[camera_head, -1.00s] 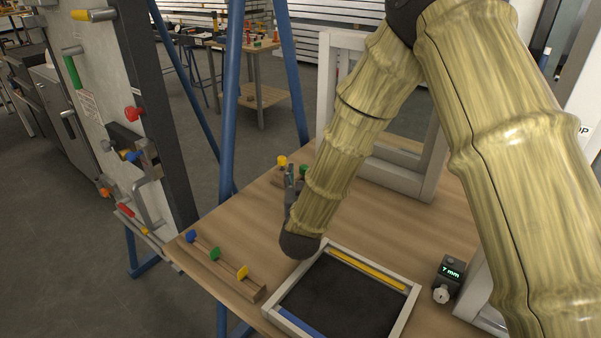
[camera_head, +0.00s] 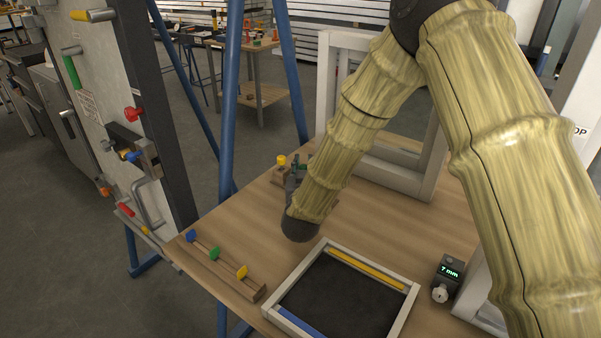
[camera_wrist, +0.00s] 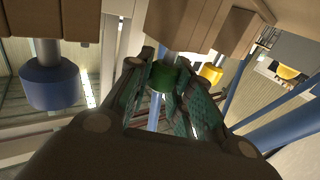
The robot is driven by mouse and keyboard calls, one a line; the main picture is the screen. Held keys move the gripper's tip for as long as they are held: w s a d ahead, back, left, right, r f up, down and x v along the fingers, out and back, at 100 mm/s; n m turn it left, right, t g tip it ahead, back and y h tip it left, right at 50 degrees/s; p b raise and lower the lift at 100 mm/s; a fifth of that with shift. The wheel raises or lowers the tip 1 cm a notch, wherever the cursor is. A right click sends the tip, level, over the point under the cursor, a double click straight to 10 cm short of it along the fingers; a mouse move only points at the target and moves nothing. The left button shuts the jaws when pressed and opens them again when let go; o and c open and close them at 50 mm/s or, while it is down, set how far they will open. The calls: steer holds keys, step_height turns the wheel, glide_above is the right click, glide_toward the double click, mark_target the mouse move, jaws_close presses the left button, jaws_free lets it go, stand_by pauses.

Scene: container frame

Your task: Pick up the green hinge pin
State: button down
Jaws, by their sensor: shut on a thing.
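The green hinge pin shows in the wrist view as a green head (camera_wrist: 165,77) with a grey shank, between the two textured fingers of my gripper (camera_wrist: 166,92). My gripper is shut on the head. The shank runs to the wooden block (camera_wrist: 185,22); I cannot tell how deep it sits there. A blue-headed pin (camera_wrist: 50,84) stands on one side of it and a yellow-headed one (camera_wrist: 211,73) on the other. In the head view my gripper (camera_head: 297,172) is at the pin rack, mostly hidden by my wrist, beside the yellow head (camera_head: 281,160).
A wooden rail with blue, green and yellow tabs (camera_head: 214,254) lies at the table's left edge. A dark tray with a pale rim (camera_head: 401,318) is at the front, beside a 7 mm gauge (camera_head: 448,277). A white frame (camera_head: 428,165) stands behind the rack.

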step_height(320, 180, up, 10)
stand_by(0.8)
